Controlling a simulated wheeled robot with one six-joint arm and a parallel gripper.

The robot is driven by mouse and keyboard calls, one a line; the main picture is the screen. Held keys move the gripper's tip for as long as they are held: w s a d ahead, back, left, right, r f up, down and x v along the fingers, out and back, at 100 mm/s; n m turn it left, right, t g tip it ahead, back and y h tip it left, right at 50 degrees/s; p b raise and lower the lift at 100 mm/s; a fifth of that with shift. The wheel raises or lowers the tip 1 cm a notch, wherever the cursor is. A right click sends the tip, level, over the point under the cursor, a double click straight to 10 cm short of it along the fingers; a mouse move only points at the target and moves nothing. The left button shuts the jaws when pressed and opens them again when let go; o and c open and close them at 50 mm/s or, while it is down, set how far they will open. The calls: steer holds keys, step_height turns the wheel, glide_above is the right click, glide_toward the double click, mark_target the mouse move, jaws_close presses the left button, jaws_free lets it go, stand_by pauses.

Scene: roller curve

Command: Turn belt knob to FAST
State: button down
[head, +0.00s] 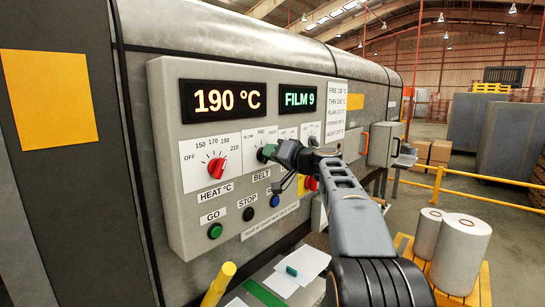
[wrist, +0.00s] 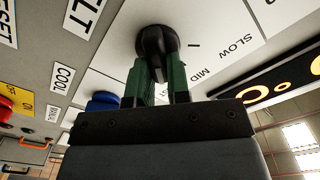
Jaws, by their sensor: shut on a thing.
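The belt knob (wrist: 155,41) is black and round, with a raised grip bar, on the grey control panel (head: 172,140). The wrist view shows it between my gripper's green fingertips (wrist: 157,72), which are shut on it. The labels SLOW (wrist: 234,46) and MID (wrist: 200,75) stand beside it. There my gripper (head: 268,153) covers most of the knob and the dial's right part. I cannot tell which mark the knob points at.
The red heat knob (head: 216,168) is left of my gripper, with the green GO button (head: 214,231) and black STOP button (head: 248,214) below. A blue COOL knob (wrist: 102,102) is close to the fingers.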

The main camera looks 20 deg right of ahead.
stand_by(0.5)
steer(key=c, duration=1.1)
jaws_free()
steer(key=b+v, duration=0.4)
steer(key=v, duration=0.9)
steer(key=shift+s+d, duration=0.25)
steer(key=shift+s, duration=0.1)
